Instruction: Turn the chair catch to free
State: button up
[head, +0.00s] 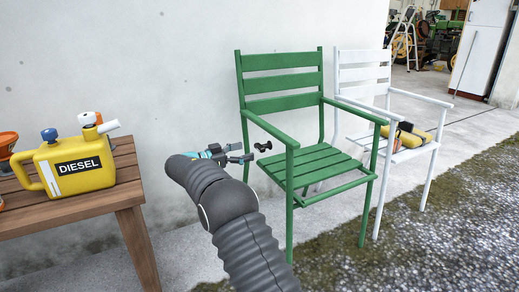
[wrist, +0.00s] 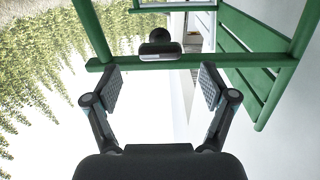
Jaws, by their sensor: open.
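The chair catch is a small dark piece with a light face and a round knob behind it. In the wrist view the catch (wrist: 160,51) sits at a green bar of the green chair (wrist: 258,62), ahead of and between my fingertips. In the head view the green chair (head: 300,165) stands against the wall, and the catch (head: 263,146) shows dark at its left side. My gripper (head: 247,152) is left of the catch, open and empty. In the wrist view my gripper (wrist: 161,80) has a finger on each side, with a gap to the catch.
A wooden table (head: 75,210) at left holds a yellow diesel can (head: 75,165). A white chair (head: 435,100) with a yellow object (head: 400,137) on it stands right of the green one. A pale wall (head: 170,60) is close behind. Gravel (head: 450,220) lies in front.

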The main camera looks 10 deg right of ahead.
aim_at(257, 148)
jog(key=shift+x, duration=3.15)
jog(key=c, duration=1.2)
